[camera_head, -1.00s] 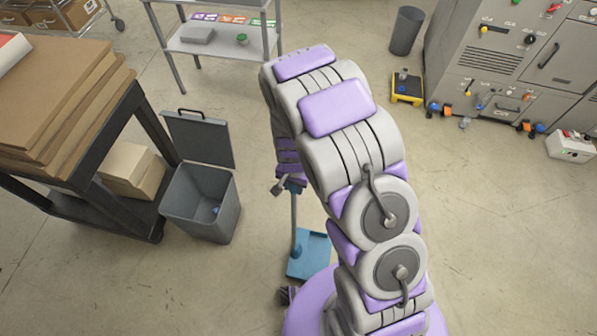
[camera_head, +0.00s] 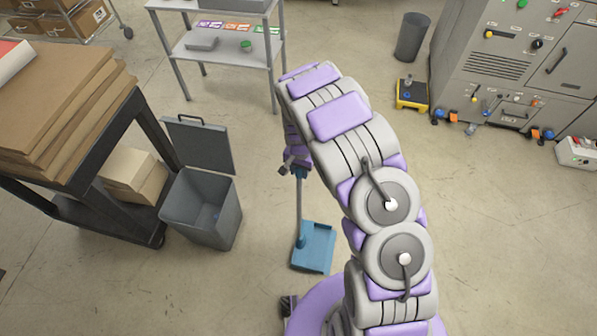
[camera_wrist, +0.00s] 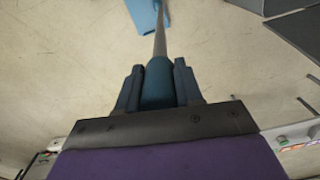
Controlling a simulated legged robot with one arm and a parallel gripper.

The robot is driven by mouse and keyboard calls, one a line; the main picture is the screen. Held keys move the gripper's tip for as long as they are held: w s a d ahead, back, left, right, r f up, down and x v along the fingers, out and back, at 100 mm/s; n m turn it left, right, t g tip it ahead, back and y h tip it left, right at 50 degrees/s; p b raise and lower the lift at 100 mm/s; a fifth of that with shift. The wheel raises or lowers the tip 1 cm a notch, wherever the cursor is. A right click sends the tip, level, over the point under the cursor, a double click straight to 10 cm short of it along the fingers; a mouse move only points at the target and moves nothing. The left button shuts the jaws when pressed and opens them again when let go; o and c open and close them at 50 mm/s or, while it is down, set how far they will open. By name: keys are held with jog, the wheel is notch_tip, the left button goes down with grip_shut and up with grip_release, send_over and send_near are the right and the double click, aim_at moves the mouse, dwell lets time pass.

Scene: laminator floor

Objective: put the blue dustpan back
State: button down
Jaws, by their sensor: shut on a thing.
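The blue dustpan (camera_head: 315,250) has a flat blue pan and a long grey upright handle with a blue grip on top. In the head view it hangs or stands just left of my arm, its pan at or near the floor; I cannot tell if it touches. My gripper (camera_head: 298,168) is shut on the grip at the handle's top. In the wrist view my gripper (camera_wrist: 158,85) has a finger on each side of the blue grip, and part of the dustpan's pan (camera_wrist: 142,14) shows at the top edge.
A grey bin (camera_head: 205,210) with its lid raised stands left of the dustpan, beside a dark table (camera_head: 150,125) stacked with cardboard. A grey shelf (camera_head: 225,50) is behind. A yellow-black tray (camera_head: 412,94), dark bin (camera_head: 411,37) and grey machine (camera_head: 500,65) stand right. Floor between is open.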

jog(key=shift+a+f, duration=0.1)
jog(key=shift+f, duration=0.3)
jog(key=shift+a, duration=0.8)
jog(key=c, duration=0.9)
grip_release()
jog(key=shift+a, duration=0.5)
jog(key=shift+o, duration=0.6)
jog(key=shift+d, duration=0.15)
jog(key=shift+o, duration=0.2)
jog(key=shift+d+r, duration=0.15)
jog(key=shift+d, duration=0.85)
notch_tip(320, 180, up, 12)
jog(key=shift+a+f+p, duration=0.1)
jog(key=shift+p, duration=0.85)
jog(key=shift+a, duration=0.3)
jog(key=s+d+r+n, duration=0.1)
jog(key=s+d+r, duration=0.3)
jog(key=s+r, duration=0.4)
jog(key=s+d+r+n, duration=0.1)
jog(key=s+d+r, duration=0.3)
jog(key=s+r, duration=0.4)
jog(key=s+r+n+g, duration=0.1)
jog(key=s+r, duration=0.3)
jog(key=s, duration=0.6)
jog(key=s+d+r+n, duration=0.1)
jog(key=s+r+n, duration=0.1)
jog(key=s, duration=0.9)
jog(key=shift+r+g, duration=0.4)
jog(key=shift+r, duration=0.45)
